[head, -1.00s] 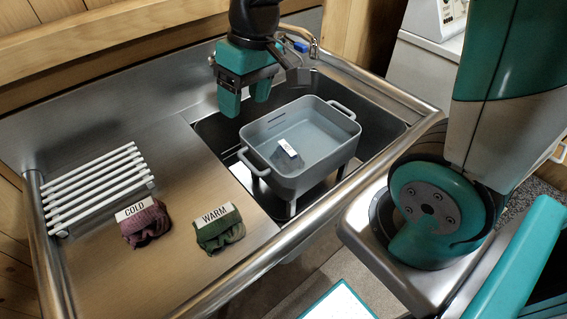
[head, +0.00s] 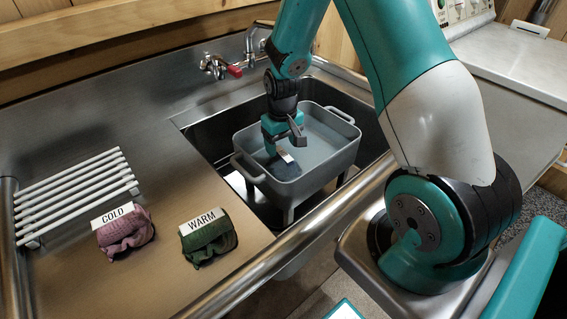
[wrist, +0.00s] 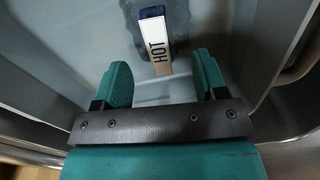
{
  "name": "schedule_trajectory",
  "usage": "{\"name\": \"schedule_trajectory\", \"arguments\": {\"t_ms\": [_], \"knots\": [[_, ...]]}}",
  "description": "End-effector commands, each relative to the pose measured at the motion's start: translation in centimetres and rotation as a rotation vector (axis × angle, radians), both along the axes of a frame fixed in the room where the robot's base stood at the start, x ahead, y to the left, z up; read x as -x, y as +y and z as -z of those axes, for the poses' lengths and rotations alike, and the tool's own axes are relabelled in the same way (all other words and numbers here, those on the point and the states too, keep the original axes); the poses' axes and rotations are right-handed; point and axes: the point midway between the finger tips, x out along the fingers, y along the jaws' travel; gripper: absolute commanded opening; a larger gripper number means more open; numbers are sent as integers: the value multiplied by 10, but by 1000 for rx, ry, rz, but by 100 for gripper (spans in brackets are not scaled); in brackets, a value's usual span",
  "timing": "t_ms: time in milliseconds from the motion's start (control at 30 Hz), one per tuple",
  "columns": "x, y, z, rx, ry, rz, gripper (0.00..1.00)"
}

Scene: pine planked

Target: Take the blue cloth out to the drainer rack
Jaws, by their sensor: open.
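The blue cloth (head: 288,168) lies on the floor of the grey tub (head: 325,176), with a pale tag at its edge. In the wrist view the dark blue cloth (wrist: 178,22) is ahead of the fingers, and its tag reads HOT. My gripper (head: 281,148) points down inside the tub, over the cloth, and hides part of it. In the wrist view my gripper (wrist: 163,78) is open, with the tag's near end between the lines of the two fingers and nothing held. The white drainer rack (head: 75,192) stands empty at the left of the counter.
A pink cloth (head: 128,236) tagged COLD and a green cloth (head: 210,242) tagged WARM lie on the counter right of the rack. The tub stands on legs in the sink, its walls around my gripper. A red-handled tap (head: 222,68) is behind.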

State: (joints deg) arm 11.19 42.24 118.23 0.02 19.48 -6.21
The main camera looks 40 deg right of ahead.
Motion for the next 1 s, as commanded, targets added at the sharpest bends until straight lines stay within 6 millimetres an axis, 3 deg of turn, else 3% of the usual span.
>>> {"name": "schedule_trajectory", "arguments": {"t_ms": [233,533,567,800,1000], "knots": [[2,-1,37,-1,3,0,66],[2,-1,44,0,1,0,66],[2,-1,44,0,1,0,63],[2,-1,44,0,1,0,12],[2,-1,44,0,1,0,8]]}}
